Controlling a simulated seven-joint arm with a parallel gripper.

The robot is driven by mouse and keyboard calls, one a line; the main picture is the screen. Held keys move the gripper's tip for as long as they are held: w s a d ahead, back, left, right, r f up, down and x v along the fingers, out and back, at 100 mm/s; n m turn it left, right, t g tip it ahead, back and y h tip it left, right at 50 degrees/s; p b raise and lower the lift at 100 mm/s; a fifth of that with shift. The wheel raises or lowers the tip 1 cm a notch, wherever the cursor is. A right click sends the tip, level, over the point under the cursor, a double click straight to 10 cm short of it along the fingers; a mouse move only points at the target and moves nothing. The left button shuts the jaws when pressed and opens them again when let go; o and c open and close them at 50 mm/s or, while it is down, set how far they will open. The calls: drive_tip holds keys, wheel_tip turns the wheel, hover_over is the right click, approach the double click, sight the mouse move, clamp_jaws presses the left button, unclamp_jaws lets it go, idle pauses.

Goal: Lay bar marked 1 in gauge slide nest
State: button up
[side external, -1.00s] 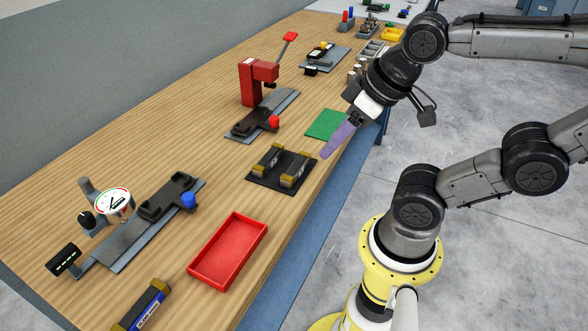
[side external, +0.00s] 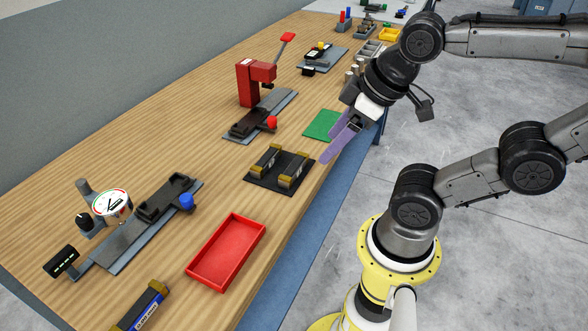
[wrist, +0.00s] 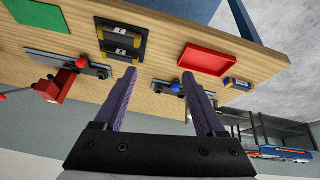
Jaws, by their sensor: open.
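Two dark bars with brass-coloured ends, a left one (side external: 267,160) and a right one (side external: 291,171), lie side by side on a black holder (side external: 257,182). The wrist view shows them too, an upper bar (wrist: 122,31) and a lower bar (wrist: 119,50); their pale labels are too small to read surely. The gauge slide has a grey rail (side external: 122,242), a round dial (side external: 112,205), a blue knob (side external: 186,201) and a black nest (side external: 162,198) that looks empty. My gripper (side external: 334,142) is open and empty, above the bench's front edge, right of the holder.
A red tray (side external: 227,252) lies between the holder and the bench's near end. A blue-and-brass block (side external: 145,306) lies near it. A red press (side external: 255,82) with its own slide stands behind the holder. A green mat (side external: 323,125) lies close to my gripper.

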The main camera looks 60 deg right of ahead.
drive_tip(key=n, duration=0.2)
drive_tip(key=n+g, duration=0.6)
drive_tip(key=n, duration=0.8)
hover_over(294, 165)
drive_tip(key=f, duration=1.3)
drive_tip(key=shift+w+a+f, duration=0.15)
drive_tip(key=shift+w+f, duration=0.05)
drive_tip(key=shift+s+f, duration=0.2)
drive_tip(key=shift+f, duration=2.4)
clamp_jaws()
